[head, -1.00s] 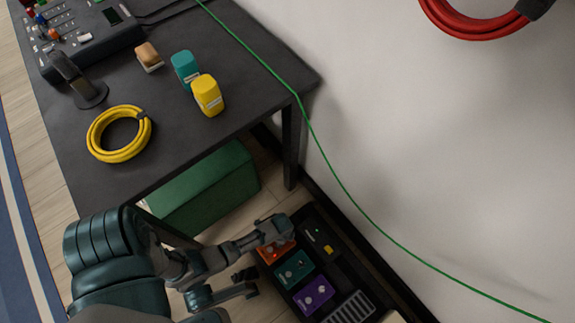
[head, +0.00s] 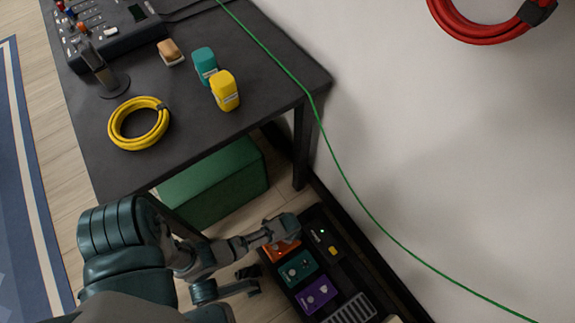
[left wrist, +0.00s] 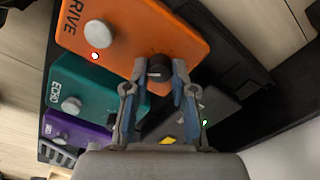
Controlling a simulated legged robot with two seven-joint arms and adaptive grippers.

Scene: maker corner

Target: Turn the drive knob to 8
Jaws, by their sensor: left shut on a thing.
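The orange drive pedal (left wrist: 135,38) sits at the end of a black pedalboard on the floor. It also shows in the head view (head: 281,250), partly covered by my gripper. In the left wrist view its dark knob (left wrist: 159,68) is between the fingertips of my left gripper (left wrist: 160,85), which is shut on it. A pale pointer mark shows on the knob; its scale is too small to read. A round silver footswitch (left wrist: 99,34) and a lit red light (left wrist: 95,56) are on the pedal.
A teal echo pedal (left wrist: 90,82) and a purple pedal (head: 318,295) sit beside the drive pedal. A dark pedal with a green light (left wrist: 205,122) is close by. The table (head: 185,120) and green box (head: 215,183) stand near my arm. A green cable (head: 350,192) crosses the wall.

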